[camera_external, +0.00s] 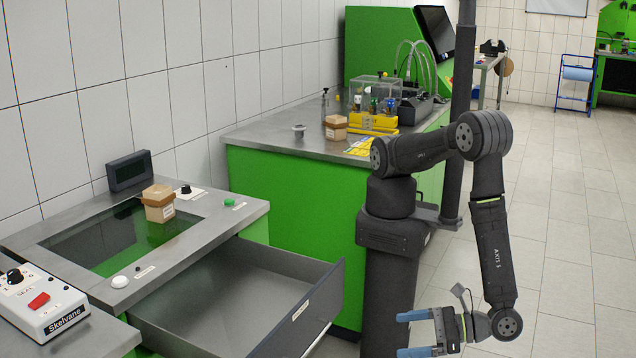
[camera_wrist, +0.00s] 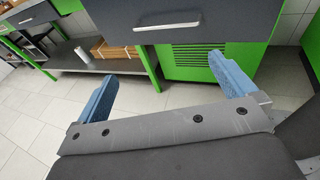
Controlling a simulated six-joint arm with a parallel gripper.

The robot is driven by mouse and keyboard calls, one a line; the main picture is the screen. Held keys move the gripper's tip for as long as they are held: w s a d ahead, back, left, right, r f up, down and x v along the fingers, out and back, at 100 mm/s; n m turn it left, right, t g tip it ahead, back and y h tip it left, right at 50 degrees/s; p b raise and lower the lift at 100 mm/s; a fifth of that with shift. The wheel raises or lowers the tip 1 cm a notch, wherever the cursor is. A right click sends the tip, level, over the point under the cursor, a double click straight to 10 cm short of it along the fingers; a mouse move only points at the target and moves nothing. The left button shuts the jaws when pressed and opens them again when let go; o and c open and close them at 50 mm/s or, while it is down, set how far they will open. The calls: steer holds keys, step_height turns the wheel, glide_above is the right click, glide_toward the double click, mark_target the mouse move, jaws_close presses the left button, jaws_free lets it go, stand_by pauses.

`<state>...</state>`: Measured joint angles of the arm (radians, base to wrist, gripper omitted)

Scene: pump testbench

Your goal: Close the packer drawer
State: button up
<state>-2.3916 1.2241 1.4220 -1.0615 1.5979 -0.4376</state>
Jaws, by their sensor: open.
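The packer drawer (camera_external: 236,298) is pulled out from under the packer bench and appears empty. Its dark front panel (camera_external: 312,308) faces right and carries a handle (camera_external: 316,340) low on its outer side. In the wrist view the drawer front (camera_wrist: 215,24) with a silver bar handle (camera_wrist: 167,26) shows ahead, beyond the fingers. My gripper (camera_external: 408,334) is at the lower right of the external view, its blue fingers pointing left toward the drawer front. It also shows in the wrist view (camera_wrist: 168,84). It is open and empty, apart from the drawer.
The packer bench (camera_external: 225,212) holds a small box (camera_external: 158,203) on its glass plate. A white control box (camera_external: 40,302) stands at lower left. A green bench (camera_external: 300,190) stands behind the drawer. Open tiled floor (camera_external: 570,270) lies to the right.

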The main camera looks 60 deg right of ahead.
steer(key=shift+s+d+r, duration=0.1)
steer(key=shift+s+d, duration=0.05)
steer(key=shift+s, duration=0.25)
